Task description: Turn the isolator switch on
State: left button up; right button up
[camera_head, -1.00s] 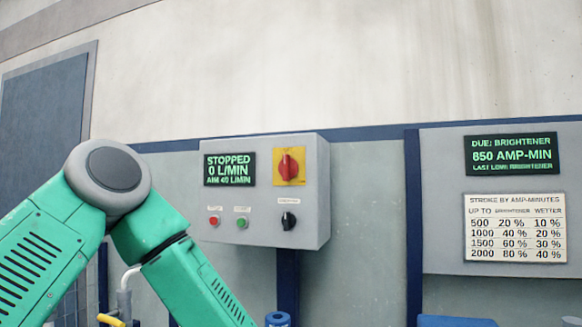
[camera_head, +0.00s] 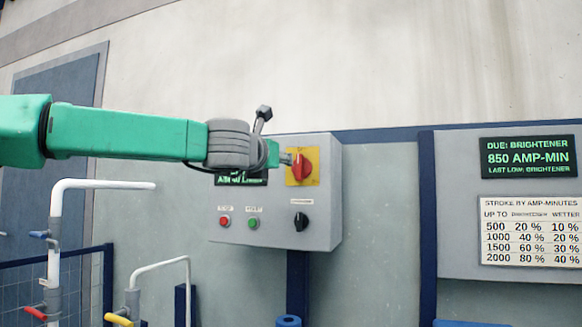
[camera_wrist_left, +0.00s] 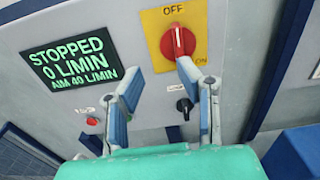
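The isolator switch is a red rotary knob (camera_head: 302,168) on a yellow plate, on the front of a grey control box (camera_head: 270,238). In the left wrist view the knob (camera_wrist_left: 180,42) has its handle upright, toward the OFF label; ON is at the plate's lower right. My left gripper (camera_head: 286,158) is just left of the knob. In the left wrist view its fingers (camera_wrist_left: 158,72) are spread with nothing between them. The right fingertip overlaps the knob's lower edge; I cannot tell whether they touch. My right gripper is not in view.
A display (camera_wrist_left: 71,63) reads STOPPED, 0 L/MIN. Below are a red button (camera_head: 225,222), a green button (camera_head: 253,223) and a black selector (camera_head: 301,221). White pipes (camera_head: 160,265) with valve handles stand at lower left. A sign panel (camera_head: 450,230) is at right.

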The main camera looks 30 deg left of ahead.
aim_at(298, 159)
pick_arm(q)
jog(key=w+d, duration=0.1)
jog(key=w, duration=0.1)
jog(key=w+d+p, duration=0.1)
jog(key=w, duration=0.1)
jog(key=w+d+r, duration=0.1)
jog(key=w, duration=0.1)
jog(key=shift+w, duration=0.3)
jog(key=shift+w+a+r, duration=0.1)
jog(key=shift+w+r, duration=0.05)
jog(key=shift+r, duration=0.05)
jog(key=shift+w+a, duration=0.15)
jog(key=shift+a, duration=0.2)
jog(key=a, duration=0.1)
jog(key=w+a+f, duration=0.1)
jog(key=a, duration=0.1)
jog(key=shift+w+f, duration=0.1)
jog(key=shift+w, duration=0.05)
jog(key=shift+d, duration=0.35)
jog(key=c, duration=0.4)
jog(key=shift+d, duration=0.35)
grip_shut()
jog(key=shift+d+r, duration=0.25)
jog(key=shift+a+r+p, duration=0.15)
jog(key=shift+a+p, duration=0.1)
jog(key=shift+p, duration=0.05)
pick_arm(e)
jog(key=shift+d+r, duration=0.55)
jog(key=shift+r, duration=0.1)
